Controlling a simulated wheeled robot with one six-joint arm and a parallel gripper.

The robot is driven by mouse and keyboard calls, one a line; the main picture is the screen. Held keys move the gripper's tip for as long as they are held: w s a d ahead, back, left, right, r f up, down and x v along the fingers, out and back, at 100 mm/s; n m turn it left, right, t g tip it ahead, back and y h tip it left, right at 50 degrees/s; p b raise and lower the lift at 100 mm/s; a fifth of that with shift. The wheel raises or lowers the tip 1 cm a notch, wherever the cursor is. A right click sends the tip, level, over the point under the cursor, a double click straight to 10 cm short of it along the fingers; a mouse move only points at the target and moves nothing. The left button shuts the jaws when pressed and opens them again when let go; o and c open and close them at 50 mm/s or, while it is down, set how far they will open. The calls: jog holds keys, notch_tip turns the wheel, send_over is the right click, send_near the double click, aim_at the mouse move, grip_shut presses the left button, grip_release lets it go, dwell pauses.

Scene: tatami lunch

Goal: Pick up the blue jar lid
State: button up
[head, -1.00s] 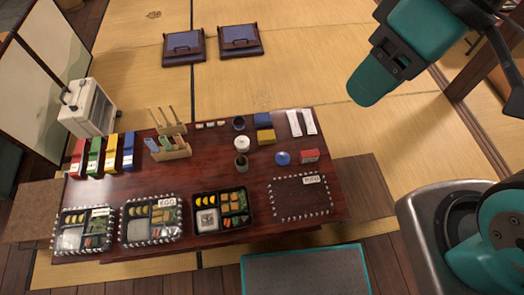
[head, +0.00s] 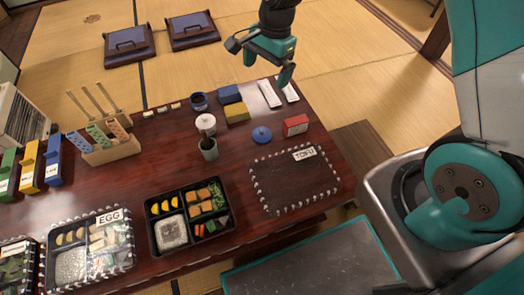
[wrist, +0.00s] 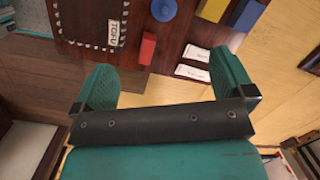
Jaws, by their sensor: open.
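The blue jar lid (head: 262,135) is a small round disc with a knob. It lies on the dark red table, left of a red box and above the lace-edged mat. In the wrist view the blue lid (wrist: 164,9) shows at the top edge, ahead of my fingers. My gripper (head: 287,72) hangs above the far right part of the table, beyond the lid and apart from it. In the wrist view my gripper (wrist: 160,82) has its two teal fingers spread wide, with nothing between them.
A red box (head: 295,125) stands right beside the lid. Blue and yellow boxes (head: 236,112), white packets (head: 270,93), a white jar (head: 206,124) and a green cup (head: 209,149) stand nearby. The TOFU mat (head: 290,185) is empty. Bento boxes (head: 190,221) line the near edge.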

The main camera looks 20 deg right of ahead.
notch_tip(320, 180, down, 10)
jog(key=w+d+m+b, duration=0.2)
jog(key=m+b, duration=0.1)
jog(key=b, duration=0.5)
send_over(263, 130)
jog(key=f, duration=1.1)
jog(key=shift+d, duration=0.2)
jog(key=shift+a+f+b, duration=0.15)
jog(key=shift+f+b, duration=0.7)
jog(key=shift+f, duration=0.7)
jog(key=shift+a+f+b, duration=0.15)
jog(key=shift+f+b, duration=0.7)
jog(key=shift+f, duration=0.65)
jog(key=shift+r, duration=0.1)
jog(key=c, duration=1)
